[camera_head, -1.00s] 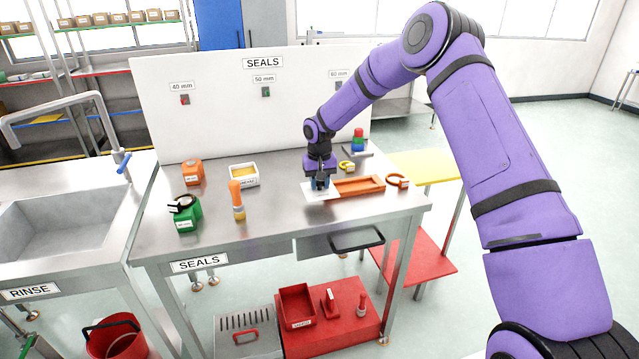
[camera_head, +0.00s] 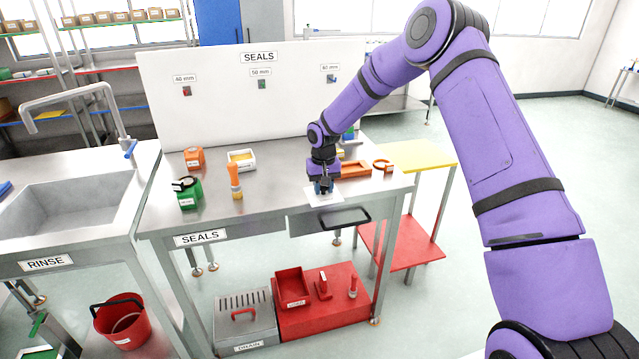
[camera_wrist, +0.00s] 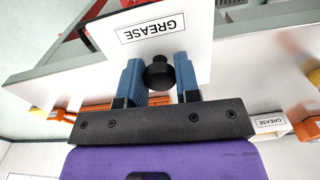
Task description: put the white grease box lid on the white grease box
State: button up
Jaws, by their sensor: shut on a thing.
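The white grease box lid (camera_head: 324,197) is a flat white plate near the front edge of the steel table, at its right. In the wrist view the lid (camera_wrist: 160,50) shows a GREASE label and a black knob (camera_wrist: 160,74). My gripper (camera_head: 322,186) is shut on that knob; its blue fingers (camera_wrist: 159,78) stand on either side of it. I cannot tell whether the lid touches the table. The white grease box (camera_head: 241,160) stands open further back and left, with yellow grease inside. It also shows at the right of the wrist view (camera_wrist: 268,126).
An orange-handled brush (camera_head: 235,184) stands upright left of the lid, in front of the box. A green container (camera_head: 188,195) and an orange box (camera_head: 194,158) are further left. An orange tray (camera_head: 355,169) lies behind the lid. Bare tabletop (camera_head: 275,185) lies between brush and lid.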

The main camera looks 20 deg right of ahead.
jog(key=s+d+f, duration=0.2)
jog(key=s+d, duration=0.1)
jog(key=s, duration=0.4)
jog(key=s+d+f, duration=0.3)
jog(key=s, duration=0.4)
jog(key=shift+s+d+f+n, duration=0.15)
jog(key=shift+s+f+n, duration=0.15)
jog(key=shift+s, duration=0.1)
